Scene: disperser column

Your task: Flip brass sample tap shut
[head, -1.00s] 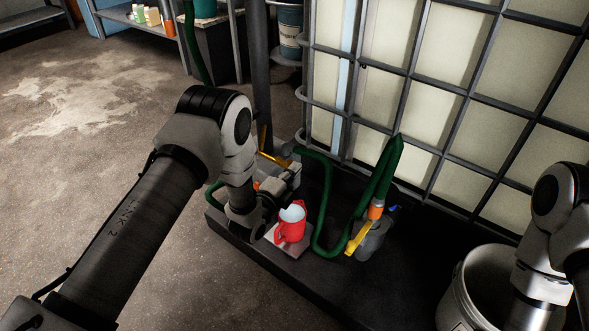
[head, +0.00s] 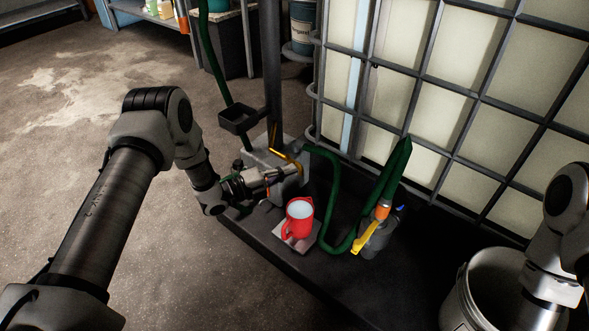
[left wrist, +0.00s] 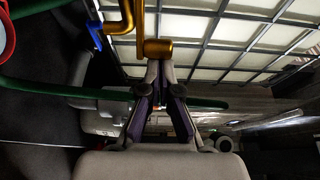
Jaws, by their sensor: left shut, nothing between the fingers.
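The brass sample tap (head: 285,156) shows as a bent brass piece on the grey block at the foot of the dark column. In the left wrist view a brass cylinder (left wrist: 157,48) and a bent brass pipe (left wrist: 126,14) lie just past the fingertips. My left gripper (head: 292,172) is shut and empty, reaching in from the left beside the block. Its fingertips (left wrist: 160,68) are close to the brass cylinder; I cannot tell whether they touch. Which way the tap's handle is turned is unclear. My right gripper is hidden below its wrist, at the bucket.
A red mug (head: 299,217) stands on a small plate (head: 316,237) in front of the block. A green hose (head: 335,190) loops to a fitting with a yellow lever (head: 364,242). A caged tank (head: 460,110) stands behind. A metal bucket (head: 462,300) is at lower right.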

